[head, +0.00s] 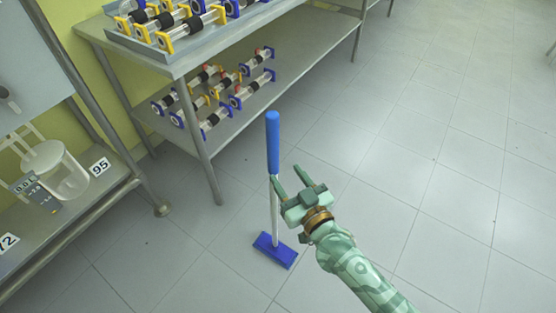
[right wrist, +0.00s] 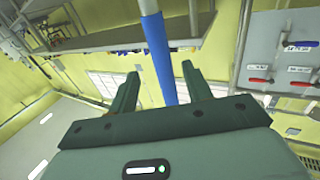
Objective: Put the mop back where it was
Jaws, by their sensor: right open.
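The mop stands upright on the tiled floor, with a blue handle (head: 273,143), a pale shaft (head: 275,215) and a flat blue head (head: 275,250). My right gripper (head: 288,168) is open at the mop, close to where the blue handle meets the pale shaft. One finger overlaps the shaft in the head view. In the right wrist view, the blue handle (right wrist: 160,58) shows between the two spread fingers of the right gripper (right wrist: 160,78). The fingers are not closed on it, and I cannot tell whether they touch it. My left gripper is not in view.
A metal rack (head: 187,64) at the upper left holds several glass reactors with blue and yellow ends on two levels. Another shelf (head: 60,230) with a glass vessel (head: 62,168) and number labels stands at the left edge. The floor (head: 430,150) to the right is clear.

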